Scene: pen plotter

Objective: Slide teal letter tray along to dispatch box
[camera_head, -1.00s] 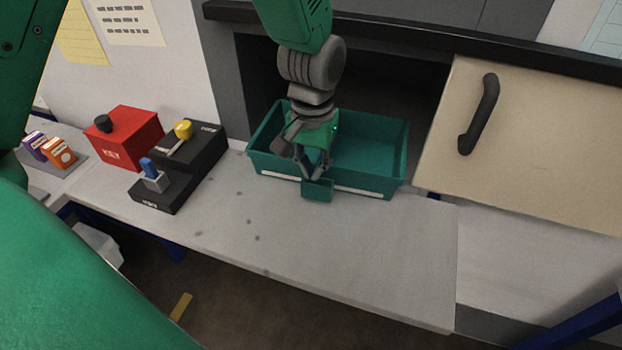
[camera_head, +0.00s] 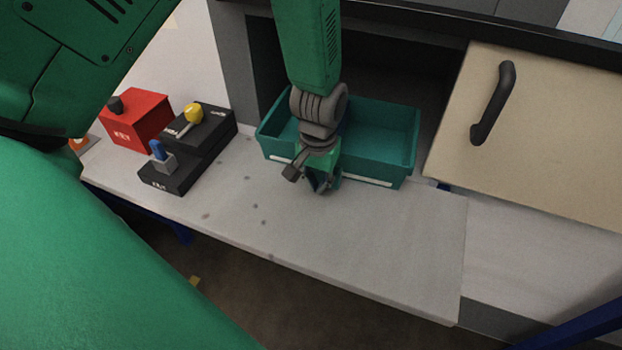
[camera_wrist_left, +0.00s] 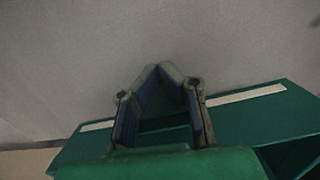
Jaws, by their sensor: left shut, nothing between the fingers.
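The teal letter tray (camera_head: 388,140) sits upright on the pale bench, in front of a dark cabinet opening. It looks empty where I can see inside. A pale strip runs along its front; in the left wrist view its teal side (camera_wrist_left: 255,115) lies below the fingers. My left gripper (camera_head: 321,188) points down at the middle of the tray's front and hides the small front tab. In the left wrist view the gripper's fingertips (camera_wrist_left: 160,70) meet, with nothing held. Whether the fingers touch the tray is unclear. My right gripper is out of view. I cannot pick out the dispatch box.
A red box (camera_head: 137,122) with a dark knob and black control blocks (camera_head: 178,172) with blue and yellow handles stand left of the tray. A beige door (camera_head: 560,130) with a black handle is at right. The bench front (camera_head: 350,245) is clear.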

